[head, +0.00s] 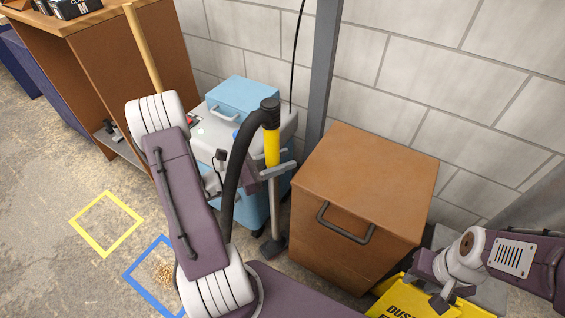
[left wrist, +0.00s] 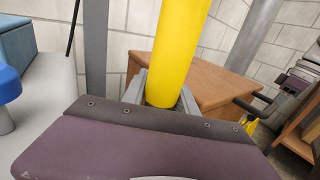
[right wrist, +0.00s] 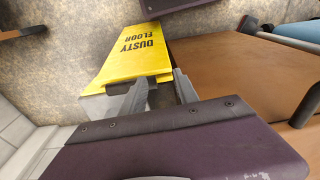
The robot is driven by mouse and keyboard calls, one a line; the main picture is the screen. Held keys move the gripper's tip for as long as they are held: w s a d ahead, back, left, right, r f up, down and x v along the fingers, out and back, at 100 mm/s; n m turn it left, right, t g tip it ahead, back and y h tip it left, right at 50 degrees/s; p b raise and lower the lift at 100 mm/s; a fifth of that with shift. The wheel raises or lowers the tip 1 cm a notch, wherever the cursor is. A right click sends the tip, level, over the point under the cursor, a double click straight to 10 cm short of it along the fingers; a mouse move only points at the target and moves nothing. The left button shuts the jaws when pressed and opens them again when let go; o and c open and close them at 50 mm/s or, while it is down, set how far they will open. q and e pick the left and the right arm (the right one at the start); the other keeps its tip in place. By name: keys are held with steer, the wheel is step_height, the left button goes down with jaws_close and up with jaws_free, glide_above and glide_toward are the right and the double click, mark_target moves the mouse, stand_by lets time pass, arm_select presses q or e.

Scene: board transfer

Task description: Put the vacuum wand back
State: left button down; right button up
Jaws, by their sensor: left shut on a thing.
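The vacuum wand (head: 272,148) has a yellow grip, a black bent top with a hose, and a grey tube ending in a dark floor head (head: 272,246). It stands nearly upright in front of the blue and grey vacuum (head: 262,99). I cannot tell whether the floor head touches the floor. My right gripper (right wrist: 160,88) is open and empty, above the yellow sign (right wrist: 133,55).
A brown cabinet (head: 365,185) with a dark handle stands right of the wand. A grey post (head: 322,75) and block wall are behind. A wooden bench (head: 120,60) is at the back left. Yellow (head: 84,237) and blue (head: 138,291) floor squares lie left; crumbs are in the blue one.

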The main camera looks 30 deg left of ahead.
arm_select(q)
steer(key=c, duration=1.3)
jaws_free()
steer(key=shift+f, duration=0.1)
steer(key=shift+o, duration=0.2)
